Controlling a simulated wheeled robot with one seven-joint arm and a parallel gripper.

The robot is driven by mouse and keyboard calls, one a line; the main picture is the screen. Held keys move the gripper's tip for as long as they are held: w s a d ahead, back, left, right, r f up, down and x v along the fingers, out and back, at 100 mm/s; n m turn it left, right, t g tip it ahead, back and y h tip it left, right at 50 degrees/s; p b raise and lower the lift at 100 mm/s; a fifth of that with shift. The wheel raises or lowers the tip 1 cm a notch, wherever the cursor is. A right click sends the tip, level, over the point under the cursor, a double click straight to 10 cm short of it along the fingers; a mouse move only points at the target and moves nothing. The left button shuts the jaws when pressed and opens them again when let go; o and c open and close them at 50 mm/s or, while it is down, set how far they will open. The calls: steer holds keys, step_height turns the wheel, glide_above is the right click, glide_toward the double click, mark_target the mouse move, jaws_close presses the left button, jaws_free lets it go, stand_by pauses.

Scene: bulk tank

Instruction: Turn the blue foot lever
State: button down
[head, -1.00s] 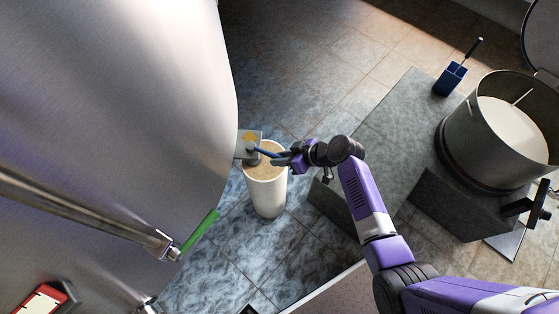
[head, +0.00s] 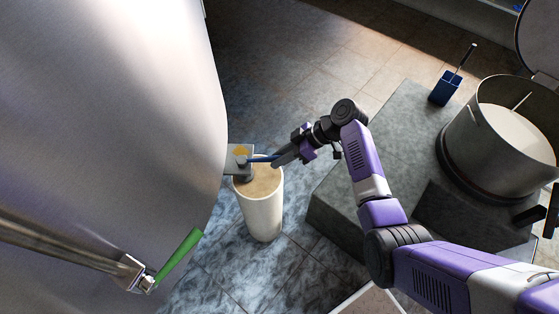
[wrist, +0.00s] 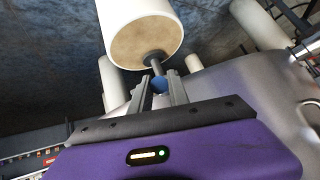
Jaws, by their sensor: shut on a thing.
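The blue foot lever (head: 259,159) sticks out to the right from a metal fitting (head: 239,160) on the side of the big steel tank (head: 110,120). My gripper (head: 276,160) is shut on the lever's outer part. In the wrist view the blue lever (wrist: 159,84) shows between the two grey fingers of my gripper (wrist: 161,92). Much of the lever's outer end is hidden by the fingers.
A green-handled pipe (head: 180,257) juts from the tank at lower left. A grey stone block (head: 385,140) to the right carries a large steel pot (head: 470,140) and a blue brush holder (head: 444,90). Tiled floor behind the container is clear.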

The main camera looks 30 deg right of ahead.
steer(key=c, duration=1.3)
jaws_free()
steer(key=shift+o, duration=0.2)
steer(key=v, duration=0.8)
steer(key=shift+f, duration=0.1)
